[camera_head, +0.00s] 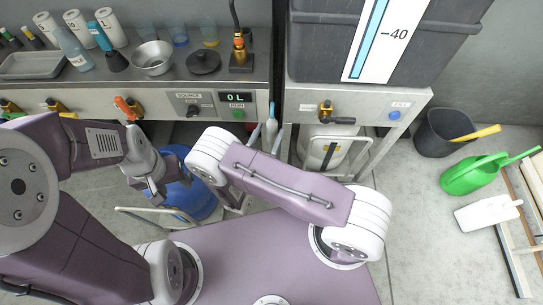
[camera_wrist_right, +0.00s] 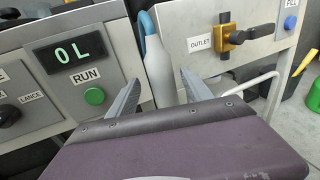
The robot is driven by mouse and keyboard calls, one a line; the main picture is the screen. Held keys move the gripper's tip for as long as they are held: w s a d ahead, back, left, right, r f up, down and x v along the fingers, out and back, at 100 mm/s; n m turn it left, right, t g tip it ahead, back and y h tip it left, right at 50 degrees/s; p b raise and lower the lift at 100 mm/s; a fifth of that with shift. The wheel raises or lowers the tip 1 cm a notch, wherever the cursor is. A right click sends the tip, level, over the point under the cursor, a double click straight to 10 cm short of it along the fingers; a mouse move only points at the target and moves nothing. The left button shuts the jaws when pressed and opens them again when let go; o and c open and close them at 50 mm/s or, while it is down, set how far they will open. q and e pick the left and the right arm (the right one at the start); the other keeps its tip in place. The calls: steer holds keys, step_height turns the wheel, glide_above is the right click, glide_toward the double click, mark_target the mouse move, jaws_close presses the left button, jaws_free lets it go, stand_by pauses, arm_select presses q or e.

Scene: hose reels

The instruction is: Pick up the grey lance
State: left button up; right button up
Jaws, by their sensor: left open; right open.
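The grey lance (camera_wrist_right: 160,75), pale grey with a blue hooked top, hangs upright at the bench's end in the right wrist view. It also shows in the head view (camera_head: 271,124), beside the bench's right end. My right gripper (camera_wrist_right: 160,92) is open, with one finger on each side of the lance in the picture; I cannot tell whether either touches it. In the head view its wrist is largely hidden behind my own arm. My left gripper (camera_head: 153,190) is open and empty, low in front of the bench near a blue drum (camera_head: 190,192).
The left bench has a panel with a 0 L display (camera_head: 236,97) and a green RUN button (camera_wrist_right: 95,96). An outlet valve (camera_head: 326,112) sits on the right stand under a grey tank (camera_head: 450,55). A black bucket (camera_head: 437,136) and green watering can (camera_head: 470,175) stand at right.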

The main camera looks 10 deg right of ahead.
mark_target(275, 122)
steer(key=b+x, duration=0.1)
steer(key=x, duration=0.4)
steer(key=shift+d, duration=0.2)
jaws_close()
stand_by(1.1)
